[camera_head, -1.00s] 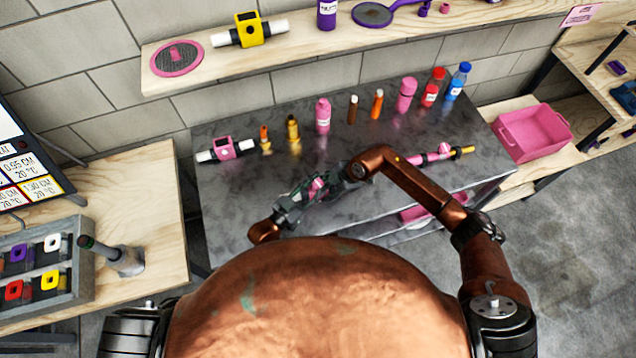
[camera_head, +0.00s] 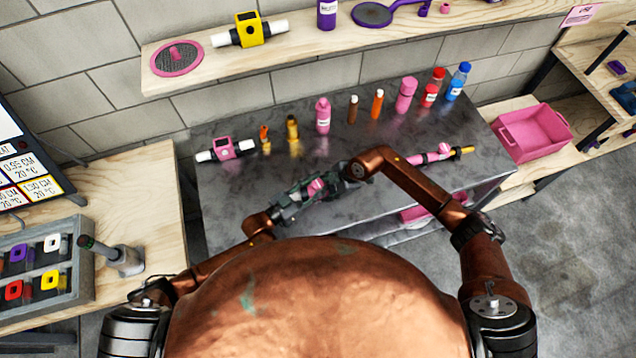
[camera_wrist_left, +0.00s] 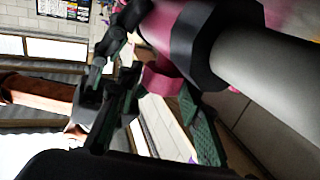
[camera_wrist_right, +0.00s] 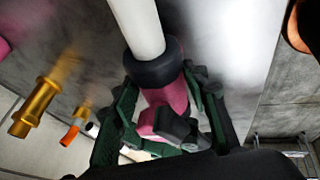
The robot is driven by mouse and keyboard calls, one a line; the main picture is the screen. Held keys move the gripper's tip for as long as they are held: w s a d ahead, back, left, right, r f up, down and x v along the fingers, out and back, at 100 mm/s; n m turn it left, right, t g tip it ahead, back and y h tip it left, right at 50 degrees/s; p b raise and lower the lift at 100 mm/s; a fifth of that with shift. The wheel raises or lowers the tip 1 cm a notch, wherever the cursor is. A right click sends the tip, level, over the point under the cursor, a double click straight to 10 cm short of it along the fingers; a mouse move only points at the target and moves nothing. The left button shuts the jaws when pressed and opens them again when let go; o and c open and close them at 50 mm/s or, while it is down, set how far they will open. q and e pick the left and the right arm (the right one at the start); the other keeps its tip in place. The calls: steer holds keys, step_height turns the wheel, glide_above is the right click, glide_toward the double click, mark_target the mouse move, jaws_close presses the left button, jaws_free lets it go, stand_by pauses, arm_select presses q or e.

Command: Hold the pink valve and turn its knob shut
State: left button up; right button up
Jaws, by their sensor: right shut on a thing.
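The pink valve (camera_head: 316,187) is in the air above the near part of the dark table, small and partly covered by both grippers in the head view. My right gripper (camera_head: 334,180) is shut on it. In the right wrist view the valve's pink body (camera_wrist_right: 178,92) lies between the green-padded fingers, with a black collar and white pipe above. My left gripper (camera_head: 304,192) is at the valve's other side. In the left wrist view its fingers stand apart around the pink knob (camera_wrist_left: 160,78); I see no clear grip on it. The valve's grey-white pipe (camera_wrist_left: 270,70) extends right.
On the dark table (camera_head: 240,205) stand a pink meter with white pipe ends (camera_head: 228,149), brass and orange fittings, and several bottles. A pink and yellow pipe part (camera_head: 440,155) lies at right. A pink bin (camera_head: 533,132) is beyond. A wooden shelf (camera_head: 330,55) runs behind.

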arm_select(q)
steer(key=o, duration=0.3)
steer(key=shift+o, duration=0.2)
steer(key=v, duration=1.2)
steer(key=x, duration=1)
steer(key=shift+w, duration=0.1)
steer(key=shift+c, duration=0.6)
